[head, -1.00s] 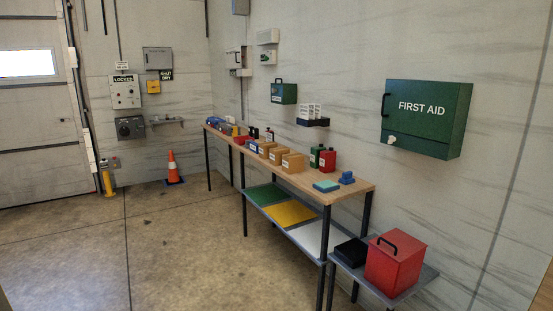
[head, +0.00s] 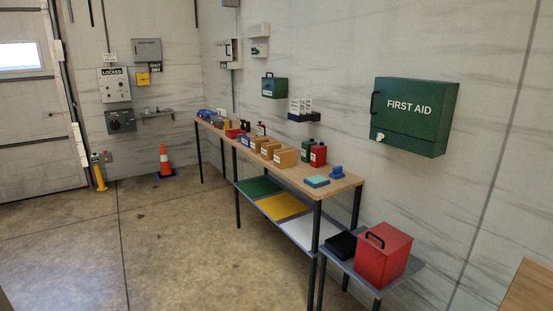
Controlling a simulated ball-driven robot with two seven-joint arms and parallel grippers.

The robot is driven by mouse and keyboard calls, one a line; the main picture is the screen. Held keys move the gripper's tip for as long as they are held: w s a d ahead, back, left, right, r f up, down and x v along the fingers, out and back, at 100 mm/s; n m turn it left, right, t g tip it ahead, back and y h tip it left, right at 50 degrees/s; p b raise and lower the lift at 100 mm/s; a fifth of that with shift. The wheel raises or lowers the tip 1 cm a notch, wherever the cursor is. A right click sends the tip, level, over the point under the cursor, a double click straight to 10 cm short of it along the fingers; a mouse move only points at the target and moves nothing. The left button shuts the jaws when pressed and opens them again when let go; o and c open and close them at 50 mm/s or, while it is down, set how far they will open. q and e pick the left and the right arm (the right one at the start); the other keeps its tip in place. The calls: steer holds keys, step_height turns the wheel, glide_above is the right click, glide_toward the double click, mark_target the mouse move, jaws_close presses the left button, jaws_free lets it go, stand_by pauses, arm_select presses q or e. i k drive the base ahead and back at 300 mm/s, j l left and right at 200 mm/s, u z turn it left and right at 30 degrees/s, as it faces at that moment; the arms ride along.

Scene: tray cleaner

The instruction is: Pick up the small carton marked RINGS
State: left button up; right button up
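Several small tan cartons stand in a row on the long wooden table along the right wall: a near carton (head: 285,157), a middle carton (head: 268,150) and a far carton (head: 256,144). Each has a white label on its front, but the print is too small to read, so I cannot tell which one is marked RINGS. The table (head: 318,197) has a clear strip along its front edge. Neither of my grippers is in view.
A red box with a black handle (head: 383,254) and a black case (head: 341,245) sit on a low stand at the near right. Green and red canisters (head: 318,155) stand near the cartons. An orange cone (head: 165,162) is at the back. The floor left of the table is clear.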

mark_target(267, 149)
steer(key=z, duration=0.4)
steer(key=i+z, duration=0.15)
steer(key=z, duration=0.2)
steer(key=j+z, duration=0.1)
steer(key=z, duration=0.3)
steer(key=j+z, duration=0.1)
steer(key=z, duration=0.3)
steer(key=i+j+z, duration=0.1)
steer(key=j+z, duration=0.75)
steer(key=z, duration=0.15)
steer(key=i+j, duration=0.1)
steer(key=j, duration=1.15)
steer(key=i+j+z, duration=0.15)
steer(key=j, duration=1.7)
steer(key=k+j, duration=0.15)
steer(key=j, duration=1)
steer(key=k+j, duration=0.1)
steer(key=j, duration=0.45)
steer(key=j+u, duration=0.15)
steer(key=j, duration=0.3)
steer(key=i+j+u, duration=0.15)
steer(key=j, duration=0.35)
steer(key=k, duration=0.05)
